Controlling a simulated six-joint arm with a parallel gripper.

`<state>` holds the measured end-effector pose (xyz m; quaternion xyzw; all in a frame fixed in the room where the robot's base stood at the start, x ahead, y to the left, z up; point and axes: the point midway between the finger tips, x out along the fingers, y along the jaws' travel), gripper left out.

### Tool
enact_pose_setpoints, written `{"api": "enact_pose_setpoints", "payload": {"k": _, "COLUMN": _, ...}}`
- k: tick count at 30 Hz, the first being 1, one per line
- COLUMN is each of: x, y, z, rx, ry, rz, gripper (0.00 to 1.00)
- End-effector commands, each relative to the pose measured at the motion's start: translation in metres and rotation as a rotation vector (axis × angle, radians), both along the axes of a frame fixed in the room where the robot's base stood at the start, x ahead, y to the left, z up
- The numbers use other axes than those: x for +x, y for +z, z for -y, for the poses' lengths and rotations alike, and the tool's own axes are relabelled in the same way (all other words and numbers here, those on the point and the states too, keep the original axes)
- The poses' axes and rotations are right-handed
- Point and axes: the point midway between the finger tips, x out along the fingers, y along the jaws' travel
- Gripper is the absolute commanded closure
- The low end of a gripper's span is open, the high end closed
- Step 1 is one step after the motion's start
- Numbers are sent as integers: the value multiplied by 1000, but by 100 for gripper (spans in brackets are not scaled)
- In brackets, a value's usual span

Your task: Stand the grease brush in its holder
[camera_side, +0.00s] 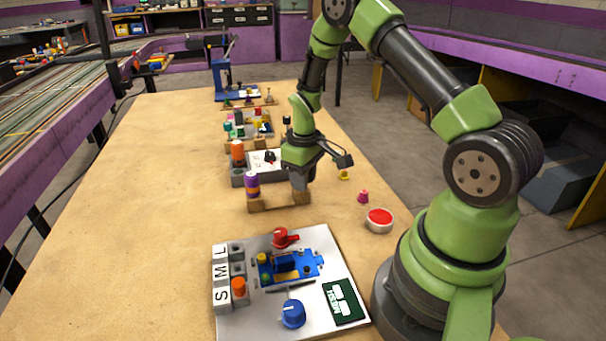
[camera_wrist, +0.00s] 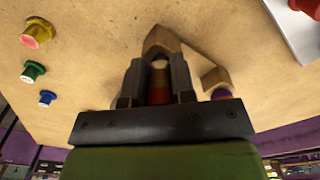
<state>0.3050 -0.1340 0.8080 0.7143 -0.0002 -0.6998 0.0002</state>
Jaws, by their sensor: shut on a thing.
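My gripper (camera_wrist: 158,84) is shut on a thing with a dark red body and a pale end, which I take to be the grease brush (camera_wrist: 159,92). Its shape is mostly hidden between the fingers, and in the side view the gripper (camera_side: 300,184) hides it. A wooden rack (camera_side: 279,206), likely the holder, has a block at each end. The gripper is right at the right-hand block (camera_side: 301,198); that block also shows beyond the fingertips in the wrist view (camera_wrist: 160,40). I cannot tell whether the held thing is inside it.
A purple can (camera_side: 252,185) stands at the rack's left block. Behind are a grey fixture with an orange knob (camera_side: 238,149) and further boards. In front lies a board with a blue knob (camera_side: 292,313). A red button (camera_side: 380,219) sits at right. The table's left side is clear.

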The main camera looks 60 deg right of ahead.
Motion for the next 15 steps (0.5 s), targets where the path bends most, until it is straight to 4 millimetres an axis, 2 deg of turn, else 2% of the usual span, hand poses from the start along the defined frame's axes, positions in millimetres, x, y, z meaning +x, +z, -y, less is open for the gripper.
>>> {"api": "enact_pose_setpoints", "payload": {"k": 12, "x": 0, "y": -5, "z": 0, "rx": -1, "ry": 0, "rz": 1, "gripper": 100}}
{"api": "enact_pose_setpoints", "payload": {"k": 13, "x": 0, "y": -5, "z": 0, "rx": 0, "ry": 0, "rz": 1, "gripper": 74}}
{"api": "enact_pose_setpoints", "payload": {"k": 15, "x": 0, "y": -5, "z": 0, "rx": -1, "ry": 0, "rz": 1, "gripper": 58}}
